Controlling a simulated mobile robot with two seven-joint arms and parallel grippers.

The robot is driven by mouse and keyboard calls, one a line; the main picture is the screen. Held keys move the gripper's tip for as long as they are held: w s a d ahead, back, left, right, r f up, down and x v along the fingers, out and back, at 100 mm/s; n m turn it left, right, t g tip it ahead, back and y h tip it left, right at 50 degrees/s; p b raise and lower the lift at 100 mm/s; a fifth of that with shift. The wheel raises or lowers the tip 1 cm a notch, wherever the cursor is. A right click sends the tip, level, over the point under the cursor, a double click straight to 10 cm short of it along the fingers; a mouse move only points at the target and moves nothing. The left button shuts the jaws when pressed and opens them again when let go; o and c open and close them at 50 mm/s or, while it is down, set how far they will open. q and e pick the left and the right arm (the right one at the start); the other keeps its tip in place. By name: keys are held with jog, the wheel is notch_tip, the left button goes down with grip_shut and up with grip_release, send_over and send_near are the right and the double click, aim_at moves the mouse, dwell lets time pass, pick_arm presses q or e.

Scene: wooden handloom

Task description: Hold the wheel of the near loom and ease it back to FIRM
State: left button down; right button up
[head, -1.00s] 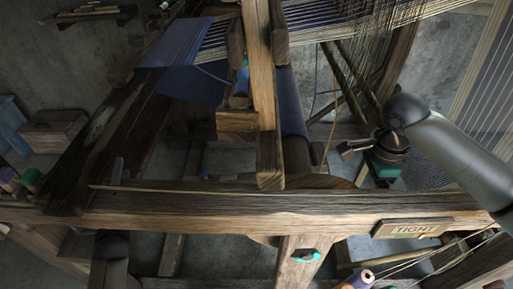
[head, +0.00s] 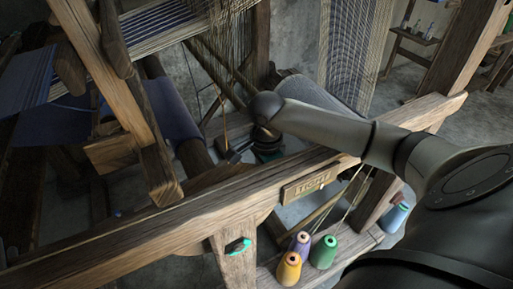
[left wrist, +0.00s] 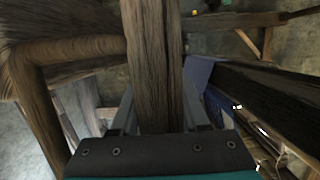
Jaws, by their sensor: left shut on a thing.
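The near loom's front beam (head: 185,205) crosses the head view and carries a small plaque (head: 306,185) whose lettering looks like TIGHT. In the left wrist view, my left gripper (left wrist: 160,115) is shut on a dark wooden bar (left wrist: 155,60) running between its fingers. A rounded, bent piece of wood (left wrist: 32,90) lies left of the bar; I cannot tell for sure whether these belong to the wheel.
Yellow (head: 289,268), purple (head: 300,244) and green (head: 323,251) thread cones stand below the beam. Warp threads (head: 225,50) and upright timbers fill the left. Bare floor shows at the right.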

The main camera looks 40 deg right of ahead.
grip_shut()
dwell(0.8)
jog(key=shift+c, duration=0.4)
grip_release()
grip_shut()
pick_arm(q)
jog(key=shift+r, duration=0.1)
